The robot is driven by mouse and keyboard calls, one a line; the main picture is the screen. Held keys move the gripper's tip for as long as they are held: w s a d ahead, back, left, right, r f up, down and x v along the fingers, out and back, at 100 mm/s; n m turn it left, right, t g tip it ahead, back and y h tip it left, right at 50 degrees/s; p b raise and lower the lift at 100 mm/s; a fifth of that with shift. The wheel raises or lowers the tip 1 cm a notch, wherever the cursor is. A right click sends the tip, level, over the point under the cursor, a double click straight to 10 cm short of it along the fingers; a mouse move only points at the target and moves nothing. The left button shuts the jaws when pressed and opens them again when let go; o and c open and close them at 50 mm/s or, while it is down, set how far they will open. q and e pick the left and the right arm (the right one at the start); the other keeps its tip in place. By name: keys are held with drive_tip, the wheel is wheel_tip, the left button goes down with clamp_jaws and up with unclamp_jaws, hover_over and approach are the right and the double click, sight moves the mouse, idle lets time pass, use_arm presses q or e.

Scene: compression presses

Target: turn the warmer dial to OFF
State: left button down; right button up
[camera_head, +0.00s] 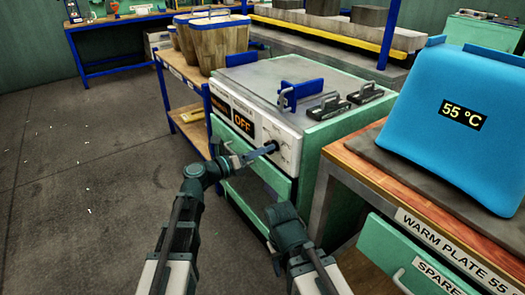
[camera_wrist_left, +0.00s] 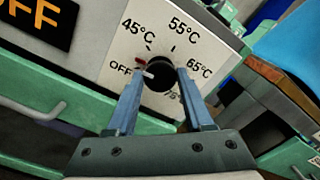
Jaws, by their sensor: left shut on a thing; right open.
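The warmer dial (camera_wrist_left: 160,73) is a round black knob on the white panel of the warmer box (camera_head: 250,70). My left gripper (camera_head: 272,148) is shut on the dial, one finger on each side, in the left wrist view (camera_wrist_left: 158,80). The dial's white mark points left, towards the OFF label (camera_wrist_left: 120,68) and close to a small red mark. The 75°C label is partly hidden by a finger. An orange display (camera_head: 243,123) on the panel reads OFF. My right gripper (camera_head: 278,262) is low in front of the cabinet, open and apart from the dial.
Wooden bins (camera_head: 215,45) stand behind.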

use_arm(q)
drive_tip(key=shift+f+n, duration=0.1)
drive_tip(key=shift+n, duration=2.1)
drive_tip(key=shift+c, duration=1.5)
unclamp_jaws()
drive_tip(key=shift+a, duration=0.1)
drive_tip(key=v, duration=1.3)
drive_tip(key=shift+s+a, duration=0.25)
